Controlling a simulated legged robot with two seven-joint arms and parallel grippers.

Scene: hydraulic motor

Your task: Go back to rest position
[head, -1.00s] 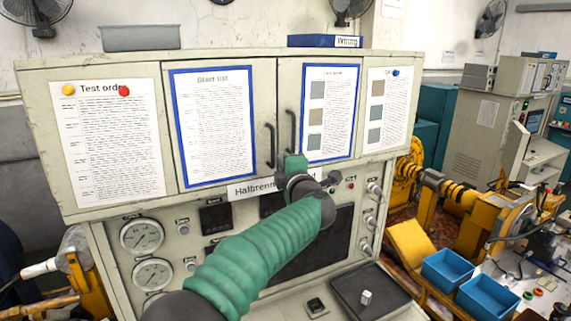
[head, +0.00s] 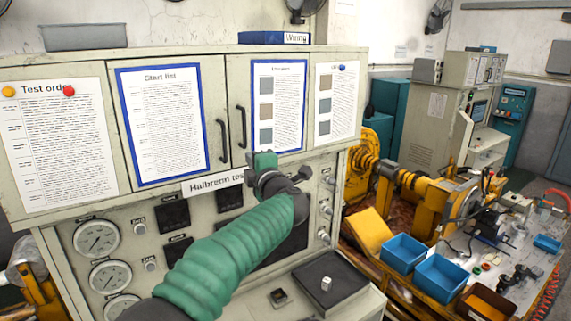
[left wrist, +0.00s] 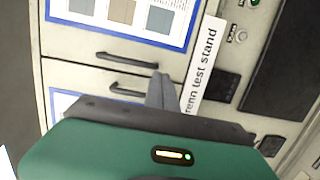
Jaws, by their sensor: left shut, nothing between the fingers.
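My left arm, in a green ribbed sleeve, reaches up in the head view. My left gripper (head: 264,160) is in front of the cabinet (head: 224,70), over the lower edge of its doors, near the "Halbrenn test stand" label (head: 212,183). In the left wrist view the grey fingers (left wrist: 161,90) are together with nothing between them. They point toward the cabinet doors and their black handles (left wrist: 127,60). I cannot tell whether they touch the front. My right gripper is not in view.
Gauges (head: 96,238) and switches fill the panel below the doors. A dark tray (head: 317,282) with a small white block (head: 326,283) lies on the ledge. Blue bins (head: 404,252) and a yellow machine (head: 432,200) stand at the right. Papers hang on the doors.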

